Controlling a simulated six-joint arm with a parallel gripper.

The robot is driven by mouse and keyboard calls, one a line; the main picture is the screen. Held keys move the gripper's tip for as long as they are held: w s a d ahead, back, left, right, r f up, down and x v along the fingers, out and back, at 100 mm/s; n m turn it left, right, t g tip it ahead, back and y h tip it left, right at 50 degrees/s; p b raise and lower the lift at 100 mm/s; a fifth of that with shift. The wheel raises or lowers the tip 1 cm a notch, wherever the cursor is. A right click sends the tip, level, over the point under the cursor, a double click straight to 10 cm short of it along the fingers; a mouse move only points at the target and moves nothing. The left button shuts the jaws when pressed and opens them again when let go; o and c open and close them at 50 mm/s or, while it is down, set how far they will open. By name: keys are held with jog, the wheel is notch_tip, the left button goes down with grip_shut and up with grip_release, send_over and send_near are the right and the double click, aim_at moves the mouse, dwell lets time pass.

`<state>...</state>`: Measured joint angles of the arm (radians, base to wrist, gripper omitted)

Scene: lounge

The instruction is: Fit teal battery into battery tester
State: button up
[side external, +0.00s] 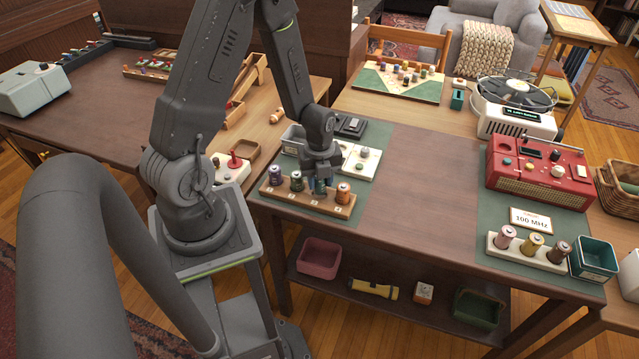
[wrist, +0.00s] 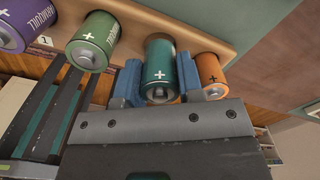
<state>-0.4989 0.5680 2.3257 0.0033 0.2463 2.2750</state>
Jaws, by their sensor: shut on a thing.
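The teal battery (wrist: 160,62) is between the two blue fingers of my gripper (wrist: 159,88), which is shut on it. In the side view, my gripper (side external: 321,176) points down at the wooden battery rack (side external: 305,201), and the teal battery (side external: 320,186) stands in line with the others there. I cannot tell whether it is still seated in its slot. A cream device (side external: 362,158) with a round grey part lies on the green mat behind the rack. It may be the battery tester, but its slot is not clear.
The rack also holds a purple battery (side external: 276,174), a green battery (side external: 296,180) and, close beside the gripper, an orange battery (side external: 343,192). A grey bin (side external: 293,138) and a black device (side external: 350,126) stand behind. The brown tabletop (side external: 430,190) to the right is clear.

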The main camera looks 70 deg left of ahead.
jog(key=r, duration=0.8)
jog(key=shift+w+a, duration=0.3)
jog(key=shift+w, duration=0.1)
jog(key=w+a+f, duration=0.2)
jog(key=w+a, duration=1)
jog(key=a, duration=0.2)
jog(key=shift+w+d+f, duration=0.1)
jog(key=shift+f, duration=1.35)
jog(key=shift+w+f, duration=0.1)
jog(key=shift+f, duration=1.3)
jog(key=shift+f, duration=1)
jog(key=o, duration=1)
jog(key=shift+o, duration=0.2)
